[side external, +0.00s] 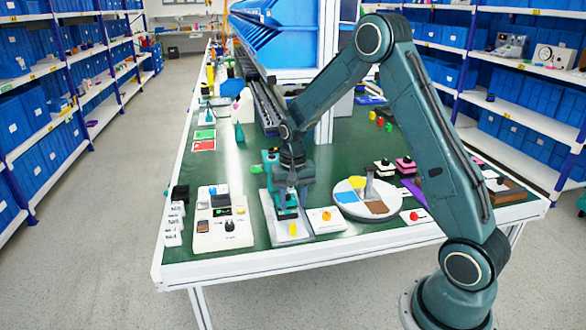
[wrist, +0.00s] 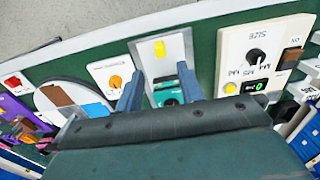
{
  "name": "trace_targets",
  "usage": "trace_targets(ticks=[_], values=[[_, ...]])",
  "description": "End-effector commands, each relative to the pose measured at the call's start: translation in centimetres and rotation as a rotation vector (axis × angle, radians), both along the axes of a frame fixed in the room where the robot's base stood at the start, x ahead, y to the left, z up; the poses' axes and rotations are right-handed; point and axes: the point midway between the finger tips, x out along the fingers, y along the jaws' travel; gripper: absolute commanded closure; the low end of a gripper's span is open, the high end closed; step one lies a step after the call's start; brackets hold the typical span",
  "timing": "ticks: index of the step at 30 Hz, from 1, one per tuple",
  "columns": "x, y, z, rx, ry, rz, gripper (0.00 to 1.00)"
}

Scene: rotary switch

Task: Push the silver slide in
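A grey panel (wrist: 172,48) carries a yellow piece (wrist: 160,48) near one end and a teal device (wrist: 168,93) with a dark round part. In the side external view the panel (side external: 300,238) lies near the table's front edge, with the teal device (side external: 287,208) on it. My gripper (wrist: 159,70) points down over this panel. Its two blue-grey fingers are apart, one on each side of the teal device, with nothing visibly held. In the side external view my gripper (side external: 291,188) partly covers the device. I cannot clearly single out a silver slide; it may be hidden.
Left of the panel stands a white box with a black knob (side external: 229,226). To its right are a white plate with an orange knob (side external: 326,215) and a round coloured disc (side external: 376,208). Blue bins (side external: 285,35) stand behind. Neighbouring devices leave narrow gaps.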

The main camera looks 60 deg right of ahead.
Motion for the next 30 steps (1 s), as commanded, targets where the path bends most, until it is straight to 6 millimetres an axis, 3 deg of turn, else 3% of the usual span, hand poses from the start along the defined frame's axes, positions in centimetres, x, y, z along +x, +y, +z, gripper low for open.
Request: trace_targets(ticks=[15, 21, 30], values=[[0.0, 0.0, -7.4, 0.001, 0.002, 0.000, 0.62], [0.0, 0.0, -8.7, 0.000, 0.000, 0.000, 0.62], [0.0, 0.0, -9.1, -0.001, -0.001, 0.000, 0.62]])
